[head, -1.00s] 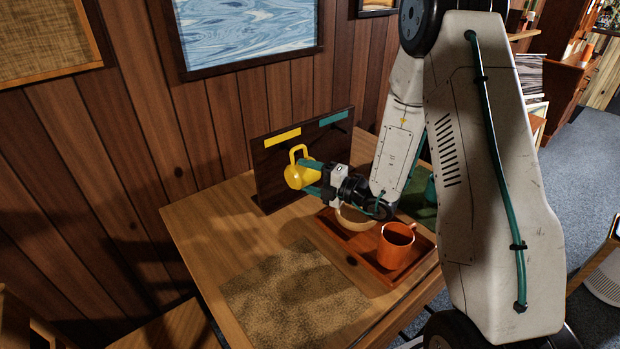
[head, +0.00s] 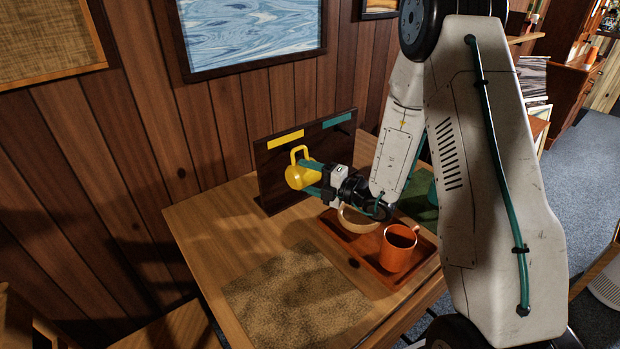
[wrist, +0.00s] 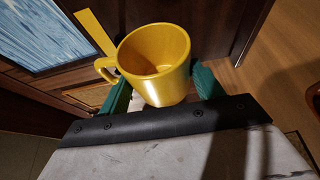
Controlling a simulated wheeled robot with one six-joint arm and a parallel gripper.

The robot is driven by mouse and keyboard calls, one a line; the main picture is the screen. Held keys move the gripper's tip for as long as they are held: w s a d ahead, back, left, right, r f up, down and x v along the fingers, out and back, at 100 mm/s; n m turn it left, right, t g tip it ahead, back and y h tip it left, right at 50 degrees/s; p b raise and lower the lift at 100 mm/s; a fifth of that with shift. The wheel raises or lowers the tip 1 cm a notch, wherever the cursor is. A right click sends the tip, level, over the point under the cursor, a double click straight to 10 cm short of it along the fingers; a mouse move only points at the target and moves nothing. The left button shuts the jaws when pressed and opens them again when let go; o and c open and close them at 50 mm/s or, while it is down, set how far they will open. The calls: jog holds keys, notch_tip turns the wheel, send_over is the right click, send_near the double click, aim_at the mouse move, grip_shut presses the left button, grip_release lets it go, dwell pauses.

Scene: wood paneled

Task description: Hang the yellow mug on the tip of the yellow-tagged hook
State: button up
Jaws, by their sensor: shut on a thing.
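My gripper (head: 314,179) is shut on the yellow mug (head: 297,178) and holds it above the table, in front of the dark hook board (head: 272,187). In the wrist view the mug (wrist: 158,62) sits between the green fingers (wrist: 160,95), its open mouth facing the camera and its handle to the left. In the head view the handle is at the top of the mug. The yellow tag (head: 286,140) is on the board just above the handle. The yellow-tagged hook is not visible. The teal tag (head: 336,120) is farther right on the board.
A patterned mat (head: 295,300) lies at the table's front. The wooden table (head: 215,230) is clear at left. A wood-paneled wall stands behind the board.

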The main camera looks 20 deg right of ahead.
jog(key=shift+w+a+f, duration=0.2)
jog(key=shift+w+f, duration=0.1)
jog(key=shift+w, duration=0.2)
dwell(0.5)
jog(key=shift+w+f, duration=0.15)
jog(key=shift+f, duration=0.15)
dwell(1.0)
jog(key=o, duration=1.2)
jog(key=shift+c, duration=0.2)
jog(key=shift+r, duration=0.1)
